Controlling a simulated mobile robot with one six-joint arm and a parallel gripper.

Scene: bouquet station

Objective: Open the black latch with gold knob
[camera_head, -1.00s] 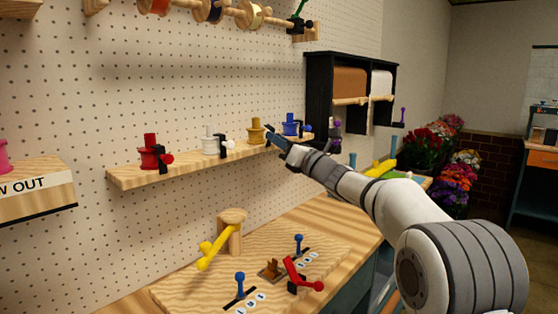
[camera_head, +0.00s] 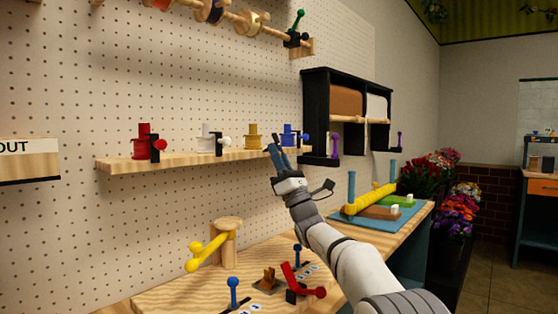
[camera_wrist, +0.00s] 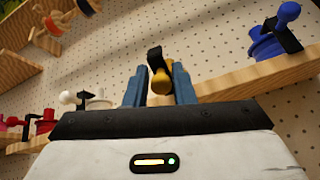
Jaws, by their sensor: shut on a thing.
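The black latch with gold knob shows in the wrist view, with its black part (camera_wrist: 155,57) upright and the gold knob (camera_wrist: 161,82) below it. My gripper (camera_wrist: 159,88) has one blue finger on each side of the gold knob and is shut on it. In the head view my gripper (camera_head: 277,158) is at the shelf front, just right of the gold spool (camera_head: 253,136). My fingers hide most of the latch there.
The wooden shelf (camera_head: 180,160) also holds red, white and blue spools with their own latches. The blue latch (camera_wrist: 287,15) is close on the right in the wrist view. A bench (camera_head: 195,295) with levers and a yellow-handled post (camera_head: 228,240) stands below.

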